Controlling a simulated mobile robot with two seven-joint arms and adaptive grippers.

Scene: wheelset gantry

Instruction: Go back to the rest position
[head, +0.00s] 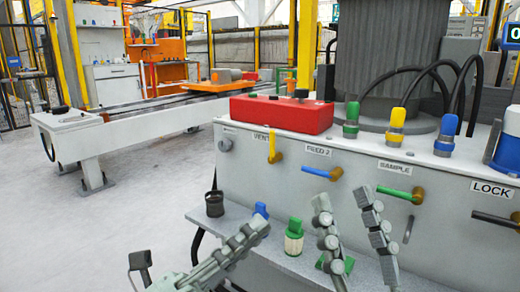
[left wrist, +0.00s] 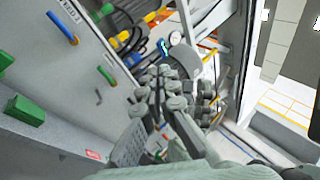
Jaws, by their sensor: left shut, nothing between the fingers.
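My left gripper (head: 257,230) comes in from the bottom left in the head view. Its grey jointed fingers lie close together in front of the low shelf, and it holds nothing. It also shows in the left wrist view (left wrist: 165,85), with its fingers side by side and pointing away from the camera. My right gripper (head: 343,197) stands to the right of it in the head view. Its two fingers are apart and point up in front of the grey cabinet (head: 292,160), with nothing seen between them.
The grey cabinet carries coloured valve handles, labels and a red box (head: 282,113). A white rail frame (head: 140,140) stands at the left. The floor (head: 110,235) between is clear.

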